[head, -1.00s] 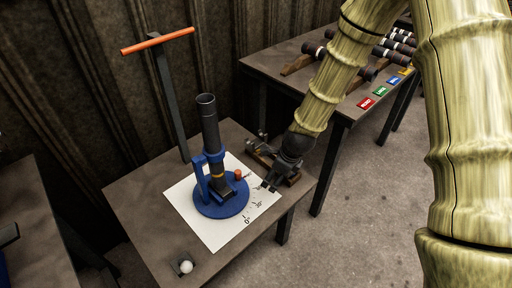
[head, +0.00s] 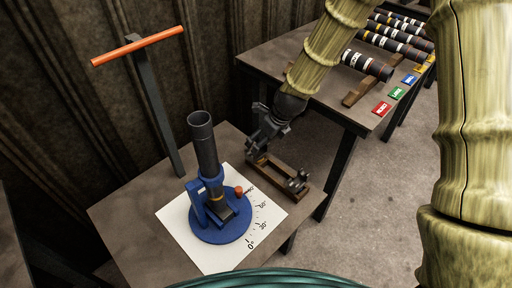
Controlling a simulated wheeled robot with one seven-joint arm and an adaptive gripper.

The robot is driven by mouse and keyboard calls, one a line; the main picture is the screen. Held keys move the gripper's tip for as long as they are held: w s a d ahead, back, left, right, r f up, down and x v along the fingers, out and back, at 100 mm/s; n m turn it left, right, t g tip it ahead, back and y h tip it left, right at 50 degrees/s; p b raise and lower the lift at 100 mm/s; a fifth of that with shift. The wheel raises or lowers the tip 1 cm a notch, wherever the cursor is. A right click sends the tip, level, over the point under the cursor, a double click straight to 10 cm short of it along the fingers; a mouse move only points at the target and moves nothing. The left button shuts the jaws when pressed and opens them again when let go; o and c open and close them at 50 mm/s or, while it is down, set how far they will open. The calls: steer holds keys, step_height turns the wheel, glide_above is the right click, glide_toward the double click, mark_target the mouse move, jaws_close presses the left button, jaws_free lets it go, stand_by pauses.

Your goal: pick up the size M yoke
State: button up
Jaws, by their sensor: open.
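A small wooden rack (head: 277,174) lies on the near table at the back right of the white sheet. A grey metal yoke (head: 297,182) sits at its right end; I cannot read its size. Another small grey part seems to sit at the rack's left end, partly hidden by my gripper. My gripper (head: 260,132) is open, above and behind the rack's left end. Its fingers look empty, and I cannot tell whether they touch anything.
A blue round fixture (head: 222,228) with an upright dark tube (head: 204,145) stands on the white sheet (head: 211,258). An orange-topped T-shaped post (head: 152,95) rises behind. A second table (head: 333,110) holds dark shafts (head: 368,66) and coloured labels.

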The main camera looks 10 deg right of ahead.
mark_target(261, 156)
steer(key=x, duration=0.4)
steer(key=shift+w+f, duration=0.15)
steer(key=shift+f, duration=0.15)
steer(key=shift+x, duration=2.95)
steer(key=shift+d, duration=0.15)
steer(key=shift+w, duration=0.1)
steer(key=c, duration=1.5)
steer(key=shift+r, duration=0.1)
steer(key=shift+c, duration=0.2)
